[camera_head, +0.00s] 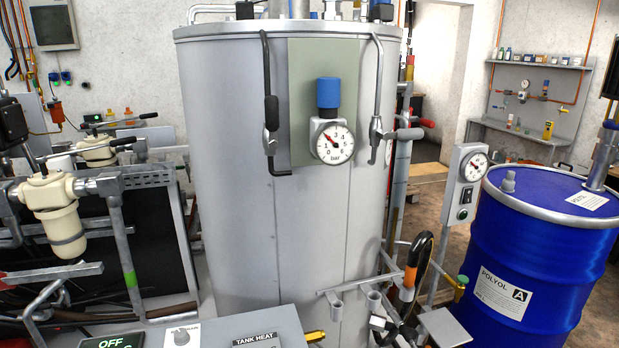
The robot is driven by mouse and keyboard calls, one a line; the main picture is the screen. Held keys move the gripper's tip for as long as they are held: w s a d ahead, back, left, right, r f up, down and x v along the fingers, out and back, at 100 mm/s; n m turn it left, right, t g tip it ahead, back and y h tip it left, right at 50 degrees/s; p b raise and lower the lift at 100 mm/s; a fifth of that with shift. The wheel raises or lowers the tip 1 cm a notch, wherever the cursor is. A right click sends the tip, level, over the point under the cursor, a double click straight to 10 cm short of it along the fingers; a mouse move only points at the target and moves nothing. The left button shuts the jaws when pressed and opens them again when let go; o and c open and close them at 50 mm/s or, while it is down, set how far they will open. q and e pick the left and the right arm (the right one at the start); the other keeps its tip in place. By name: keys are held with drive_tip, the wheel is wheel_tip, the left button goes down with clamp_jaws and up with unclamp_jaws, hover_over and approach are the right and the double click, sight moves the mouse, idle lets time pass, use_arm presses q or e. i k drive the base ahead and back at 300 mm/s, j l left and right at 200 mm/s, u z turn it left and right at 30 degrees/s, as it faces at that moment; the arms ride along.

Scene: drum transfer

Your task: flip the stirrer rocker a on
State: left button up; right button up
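A grey control box (461,187) stands on a post between the tank and the blue drum. Its face carries a round gauge (475,167) at the top, a small black rocker switch (466,195) below it, and a green round part (462,213) at the bottom. The rocker is small in this view, and I cannot read a label or its position. The blue drum (540,255) beside it has a label reading POLYOL A. I cannot make out either of my grippers in this view.
A large grey tank (235,190) fills the middle, with a pressure gauge (334,144) on its front. A holder (350,290) with hoses and fittings stands low in front of the post. A sloped panel (225,332) lies at the bottom. Machinery crowds the left.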

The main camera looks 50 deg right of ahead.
sight(467, 199)
drive_tip(key=z, duration=2.5)
